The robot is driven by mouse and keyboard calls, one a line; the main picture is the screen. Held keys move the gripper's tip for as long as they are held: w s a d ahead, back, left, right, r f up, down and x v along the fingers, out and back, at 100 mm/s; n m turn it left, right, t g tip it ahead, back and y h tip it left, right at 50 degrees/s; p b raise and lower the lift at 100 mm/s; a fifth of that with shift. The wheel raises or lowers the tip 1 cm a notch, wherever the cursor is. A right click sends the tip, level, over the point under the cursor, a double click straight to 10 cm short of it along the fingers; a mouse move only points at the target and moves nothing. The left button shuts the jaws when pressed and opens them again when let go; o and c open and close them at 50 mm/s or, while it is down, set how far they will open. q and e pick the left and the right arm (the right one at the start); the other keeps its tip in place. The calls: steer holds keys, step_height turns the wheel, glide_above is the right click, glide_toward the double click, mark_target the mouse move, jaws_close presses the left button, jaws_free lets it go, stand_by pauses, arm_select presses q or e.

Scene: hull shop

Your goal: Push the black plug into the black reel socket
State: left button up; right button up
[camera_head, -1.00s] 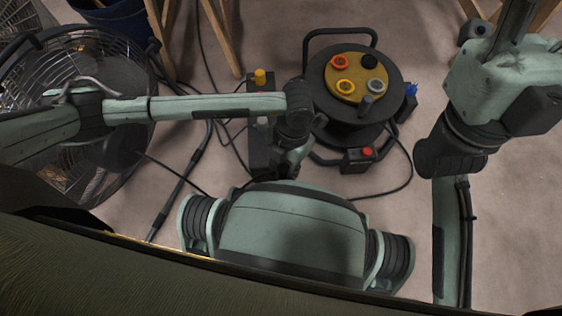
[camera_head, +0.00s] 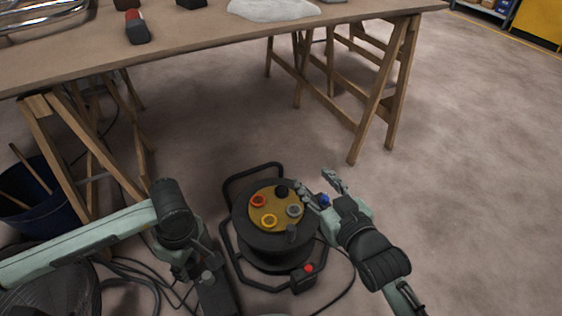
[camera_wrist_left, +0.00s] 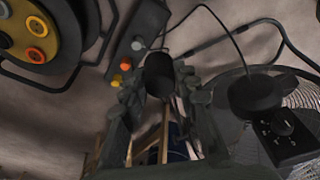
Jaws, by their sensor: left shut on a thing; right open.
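The black plug (camera_wrist_left: 160,75) is a dark cylinder between the fingers of my left gripper (camera_wrist_left: 163,97) in the left wrist view. My left gripper is shut on it, and the head view shows that gripper (camera_head: 190,270) left of the reel, apart from it. The plug is hard to make out in the head view. The black reel socket (camera_head: 281,191) is at the far side of the reel's tan face and looks uncovered. The black reel (camera_head: 262,247) stands on the floor. My right gripper (camera_head: 318,183) is open at the reel's right side, close to a blue piece (camera_head: 325,200).
The reel face also has red (camera_head: 258,200), yellow (camera_head: 269,220) and grey (camera_head: 293,210) sockets. A dark box (camera_head: 215,298) with coloured fittings lies left of the reel. Cables trail over the floor. A wooden trestle table (camera_head: 190,38) stands behind; floor at right is clear.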

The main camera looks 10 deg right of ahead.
arm_select(q)
steer(key=w+a+r+m+p, duration=0.1)
steer(key=a+r+m+p, duration=0.1)
steer(key=r+m, duration=0.4)
steer(key=w+a+r+m+t+h+p, duration=0.1)
steer(key=w+a+r+m+p, duration=0.1)
steer(key=r+m, duration=0.4)
step_height(320, 180, up, 2)
steer(key=shift+w+a+r+h+p, duration=0.1)
steer(key=shift+w+a+h+p, duration=0.35)
steer(key=shift+p, duration=0.6)
arm_select(e)
steer(key=s+d+f+g+h, duration=0.2)
steer(key=s+d+f+g, duration=0.3)
steer(key=s, duration=0.4)
steer(key=s+d+f+m+g+h, duration=0.1)
steer(key=s+d+f+g+h, duration=0.1)
steer(key=s+d+f+g, duration=0.4)
step_height(320, 180, down, 4)
steer(key=s+g, duration=0.1)
steer(key=s, duration=0.2)
steer(key=shift+f, duration=0.2)
arm_select(q)
steer(key=shift+s+a, duration=0.1)
steer(key=shift+s, duration=0.1)
arm_select(e)
steer(key=shift+w+d, duration=0.1)
steer(key=c, duration=0.3)
